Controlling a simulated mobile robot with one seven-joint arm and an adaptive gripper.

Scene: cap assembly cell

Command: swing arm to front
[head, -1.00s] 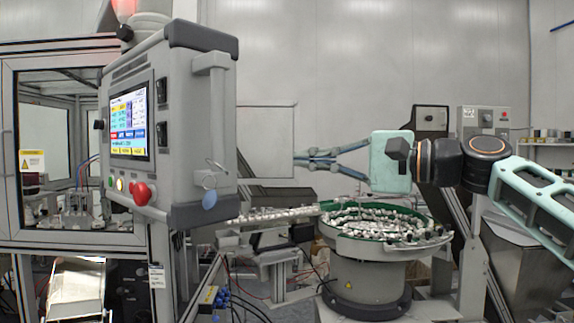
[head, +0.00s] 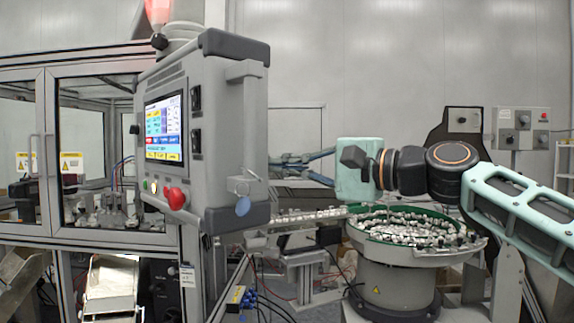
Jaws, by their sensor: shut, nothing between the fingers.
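My gripper (head: 275,167) shows in the head view at the end of my mint-green and black arm (head: 505,196), which reaches in from the right. The gripper points left, level, with its fingers together at the tips and nothing between them. Its tips are close to the right edge of the control panel (head: 235,140) in the picture; I cannot tell the gap in depth. The gripper and wrist appear above the bowl feeder (head: 395,275), which is full of small white and grey parts.
The grey panel box carries a lit screen (head: 163,128) and a red stop button (head: 174,198). A glass-doored machine frame (head: 47,140) stands at left. A feed track (head: 300,217) runs left from the bowl. A switch box (head: 521,128) stands at right. A pale wall closes the back.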

